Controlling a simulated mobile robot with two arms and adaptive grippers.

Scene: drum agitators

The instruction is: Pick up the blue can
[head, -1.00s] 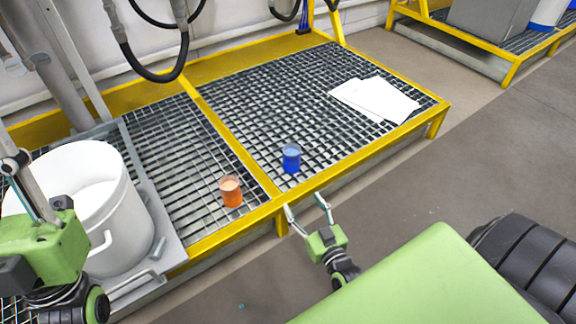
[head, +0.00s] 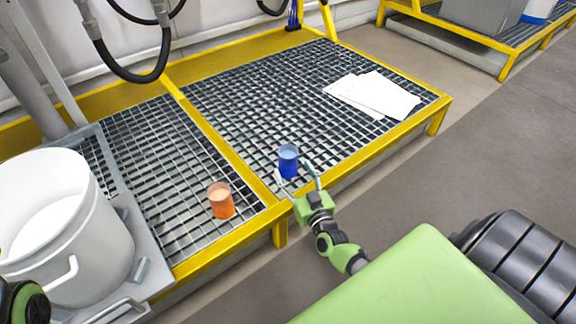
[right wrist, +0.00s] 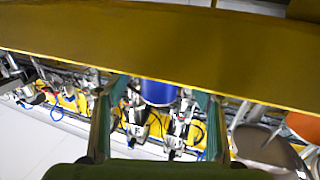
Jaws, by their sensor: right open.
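The blue can (head: 288,161) stands upright on the metal grating near the platform's front yellow edge. My right gripper (head: 292,171) is open and empty, reaching over the front rail, with its two fingers pointing at the can. In the right wrist view the blue can (right wrist: 158,92) shows between and beyond the two spread fingers (right wrist: 158,112). A yellow beam (right wrist: 150,55) cuts off part of it there. I cannot tell whether the fingertips are beside the can or just short of it. My left gripper is out of view; only a bit of that arm shows at the lower left.
An orange can (head: 221,201) stands on the grating to the left, past the yellow divider (head: 215,120). A large white bucket (head: 95,245) is further left. White papers (head: 375,96) lie at the back right. Hoses (head: 133,77) hang at the back. The grating behind the blue can is clear.

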